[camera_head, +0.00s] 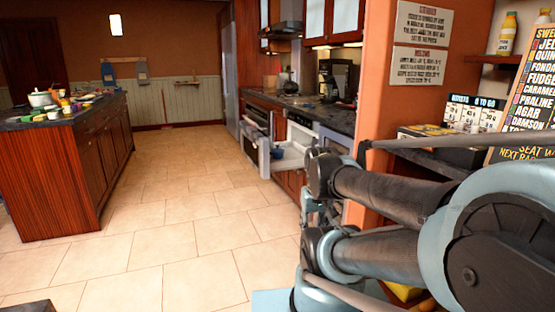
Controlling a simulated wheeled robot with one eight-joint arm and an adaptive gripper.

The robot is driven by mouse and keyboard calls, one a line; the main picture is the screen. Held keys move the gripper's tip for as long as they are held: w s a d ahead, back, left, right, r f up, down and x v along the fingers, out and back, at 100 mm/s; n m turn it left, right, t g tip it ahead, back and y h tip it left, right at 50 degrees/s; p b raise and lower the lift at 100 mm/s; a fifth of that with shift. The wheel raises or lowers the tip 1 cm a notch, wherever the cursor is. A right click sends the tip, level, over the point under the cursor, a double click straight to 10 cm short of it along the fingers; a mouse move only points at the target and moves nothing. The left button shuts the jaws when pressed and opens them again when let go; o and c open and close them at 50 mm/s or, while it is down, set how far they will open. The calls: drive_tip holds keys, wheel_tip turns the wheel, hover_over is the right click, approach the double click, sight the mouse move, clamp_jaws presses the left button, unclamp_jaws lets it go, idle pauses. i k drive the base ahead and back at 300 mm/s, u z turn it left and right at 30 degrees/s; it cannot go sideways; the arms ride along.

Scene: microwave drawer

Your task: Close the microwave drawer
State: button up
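The microwave drawer (292,160) is pulled out from the right-hand row of cabinets in the head view. Its pale front panel (264,158) stands out over the tiled floor. A small dark blue item (277,153) appears in or at the drawer; its exact place is unclear. My arm reaches in from the right foreground. My gripper (322,213) seems to be the small part beyond the dark arm joints, nearer to me than the drawer and apart from it. The joints partly cover it, and its fingers are too small to read.
A wooden island (62,172) with dishes and food stands at left. A counter (325,112) with a coffee maker (335,76) runs above the drawer. An orange wall (378,70) with signs stands close at right. The tiled floor (165,215) between is clear.

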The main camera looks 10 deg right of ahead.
sight(257, 148)
drive_tip(key=i, duration=1)
